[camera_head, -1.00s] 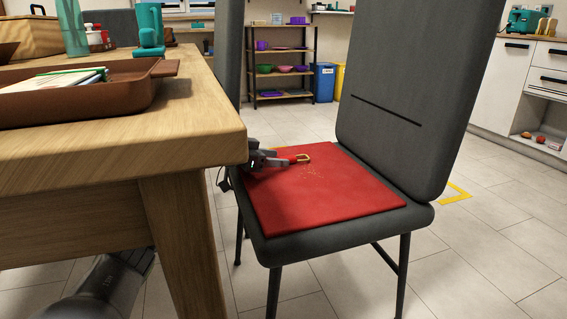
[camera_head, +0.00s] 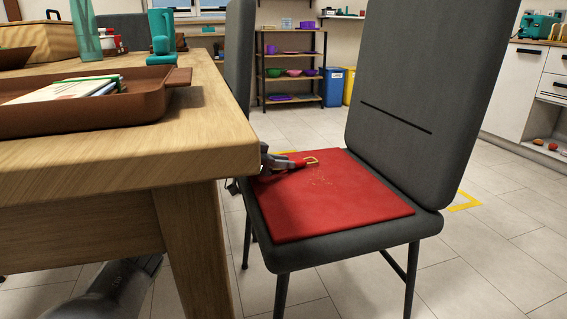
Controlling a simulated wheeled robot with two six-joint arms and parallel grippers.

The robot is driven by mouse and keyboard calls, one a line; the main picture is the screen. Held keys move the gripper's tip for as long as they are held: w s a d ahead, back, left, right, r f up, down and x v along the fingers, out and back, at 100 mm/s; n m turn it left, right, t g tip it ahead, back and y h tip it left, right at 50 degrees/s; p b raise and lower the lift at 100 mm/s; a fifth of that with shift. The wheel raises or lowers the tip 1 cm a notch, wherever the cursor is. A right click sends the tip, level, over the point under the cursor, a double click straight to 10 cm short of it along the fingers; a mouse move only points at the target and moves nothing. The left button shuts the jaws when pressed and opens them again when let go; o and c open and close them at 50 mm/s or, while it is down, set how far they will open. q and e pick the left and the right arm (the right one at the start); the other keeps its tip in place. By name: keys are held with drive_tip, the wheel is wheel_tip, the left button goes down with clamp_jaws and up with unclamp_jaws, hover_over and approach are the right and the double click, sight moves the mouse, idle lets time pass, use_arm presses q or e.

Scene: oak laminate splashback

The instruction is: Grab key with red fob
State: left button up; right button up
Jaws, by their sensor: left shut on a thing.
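My left gripper (camera_head: 289,165) reaches out past the table's edge, low over the red cushion on the chair. It is shut on the key with the red fob (camera_head: 297,165). The red fob sits at the jaws, and a yellow metal loop (camera_head: 312,160) shows beyond it to the right. Red fob against red cushion makes its outline hard to tell. Most of the left arm is hidden behind the table. My right gripper does not show; a dark arm link is under the table.
The red cushion (camera_head: 340,205) lies on the dark grey chair (camera_head: 400,110), with thin yellow markings on it. The wooden table (camera_head: 120,160) fills the left and bears a brown tray (camera_head: 100,115). A shelf rack (camera_head: 290,85) and blue bin (camera_head: 334,86) stand behind. Tiled floor is clear at right.

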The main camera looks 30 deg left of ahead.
use_arm(q)
drive_tip(key=shift+r+p, duration=0.35)
drive_tip(key=shift+r, duration=0.2)
drive_tip(key=shift+s+a, duration=0.2)
drive_tip(key=s+a, duration=0.1)
drive_tip(key=s, duration=0.1)
drive_tip(key=s+a+b, duration=0.1)
drive_tip(key=s+a, duration=0.1)
drive_tip(key=s, duration=0.1)
drive_tip(key=s+a+b, duration=0.1)
drive_tip(key=s, duration=0.2)
drive_tip(key=shift+a+f, duration=0.15)
drive_tip(key=shift+f, duration=0.1)
drive_tip(key=s+a, duration=0.4)
drive_tip(key=s, duration=0.3)
drive_tip(key=shift+r, duration=0.2)
drive_tip(key=shift+s, duration=0.15)
